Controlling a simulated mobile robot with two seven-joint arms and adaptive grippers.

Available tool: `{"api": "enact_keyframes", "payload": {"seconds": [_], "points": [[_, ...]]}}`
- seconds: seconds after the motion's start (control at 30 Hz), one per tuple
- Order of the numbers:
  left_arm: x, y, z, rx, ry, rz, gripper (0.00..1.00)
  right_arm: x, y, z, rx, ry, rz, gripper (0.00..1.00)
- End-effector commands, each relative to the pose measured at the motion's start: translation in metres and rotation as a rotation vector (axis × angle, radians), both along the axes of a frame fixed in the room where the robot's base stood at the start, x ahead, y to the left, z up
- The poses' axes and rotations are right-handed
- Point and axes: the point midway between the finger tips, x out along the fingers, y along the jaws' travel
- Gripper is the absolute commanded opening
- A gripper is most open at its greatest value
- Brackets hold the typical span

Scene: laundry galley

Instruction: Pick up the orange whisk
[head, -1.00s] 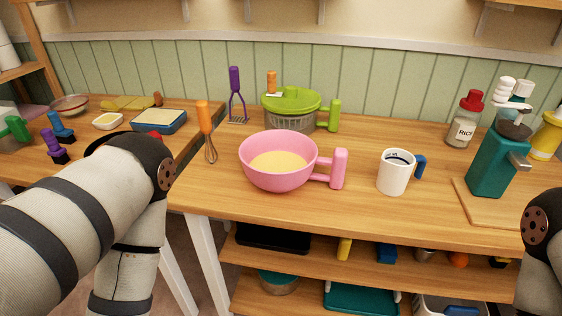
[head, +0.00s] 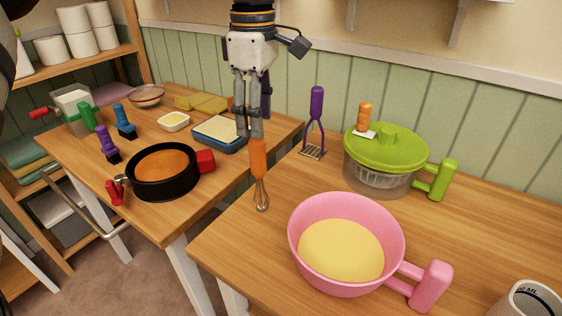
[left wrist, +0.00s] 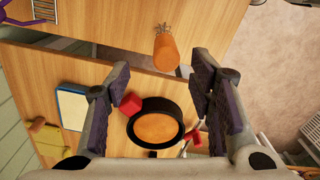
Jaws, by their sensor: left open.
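The orange whisk (head: 259,162) stands upright, handle up, near the left end of the right-hand wooden table, with its wire loops at the bottom. My left gripper (head: 250,136) is directly above it, pointing down, with its fingertips at about the top of the handle. In the left wrist view the whisk (left wrist: 165,50) shows its handle end beyond the open fingers (left wrist: 160,80), with nothing between them. In the head view the fingers look edge-on. My right gripper is not in view.
A pink bowl (head: 300,240) stands right of the whisk. A purple masher (head: 316,115) and a green-lidded spinner (head: 385,150) stand behind it. Left, across a gap, the other table holds a black pan (head: 140,185) and a blue-rimmed dish (head: 232,147).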

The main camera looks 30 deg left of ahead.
Motion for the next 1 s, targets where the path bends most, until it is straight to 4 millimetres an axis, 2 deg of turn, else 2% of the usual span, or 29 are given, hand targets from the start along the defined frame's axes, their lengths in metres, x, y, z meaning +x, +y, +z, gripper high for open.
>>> {"api": "enact_keyframes", "payload": {"seconds": [0.07,0.3,0.47,0.63,0.73,0.93,1.0], "points": [[-0.001,0.000,-0.006,-0.003,0.003,0.000,0.49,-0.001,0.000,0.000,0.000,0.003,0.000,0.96],[-0.001,0.000,-0.057,0.000,0.003,0.000,0.49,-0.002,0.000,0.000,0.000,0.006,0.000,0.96],[-0.001,0.000,-0.078,0.001,0.002,0.000,0.49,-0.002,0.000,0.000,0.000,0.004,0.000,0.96],[-0.002,0.000,-0.111,0.002,0.002,0.001,0.49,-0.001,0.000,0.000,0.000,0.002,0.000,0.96],[-0.002,0.000,-0.120,0.001,0.000,0.001,0.49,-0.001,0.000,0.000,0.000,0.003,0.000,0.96],[-0.002,0.000,-0.121,0.001,-0.001,0.001,0.49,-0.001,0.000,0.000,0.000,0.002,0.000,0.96],[-0.002,0.000,-0.120,0.001,-0.001,0.001,0.33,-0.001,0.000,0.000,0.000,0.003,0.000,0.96]]}}
